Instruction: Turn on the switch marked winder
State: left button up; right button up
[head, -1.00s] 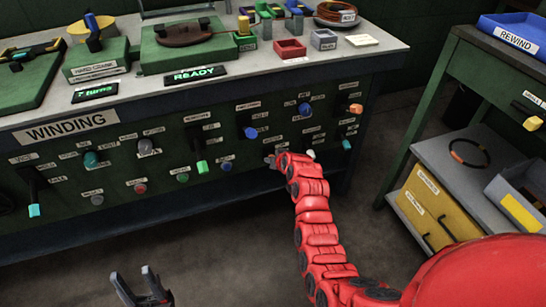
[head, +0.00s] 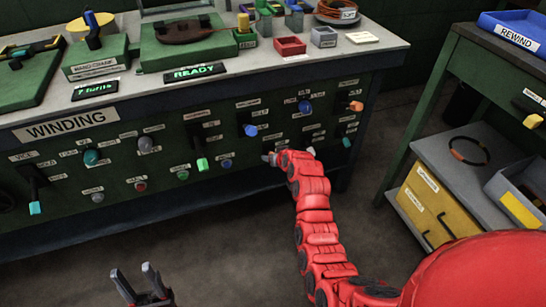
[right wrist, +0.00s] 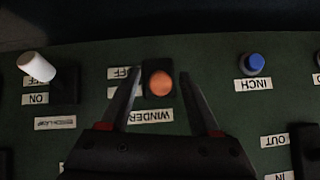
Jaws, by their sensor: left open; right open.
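The winder switch (right wrist: 161,84) has a round orange tip on a dark plate, with an upside-down WINDER label (right wrist: 151,115) beside it in the right wrist view. Its tip lies between the spread fingers of my right gripper (right wrist: 163,92); whether they touch it I cannot tell. An OFF-like label (right wrist: 124,73) sits beside the plate, and another is partly hidden by a finger. The tip shows nearly end-on, so its setting is unclear. In the head view my red right arm hides this switch. My left gripper (head: 136,275) is open and empty, away from the panel.
A white-tipped switch (right wrist: 38,66) and a blue INCH button (right wrist: 252,63) flank the winder switch. The green WINDING panel (head: 115,160) carries several other levers and buttons. A shelf cart with a yellow drawer box (head: 432,205) stands at the right. Floor in front is clear.

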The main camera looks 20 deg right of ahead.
jog(key=p+v, duration=0.2)
jog(key=v, duration=1.4)
jog(key=shift+s+r, duration=0.2)
jog(key=shift+s, duration=0.1)
jog(key=shift+w+d, duration=0.1)
jog(key=shift+d, duration=0.05)
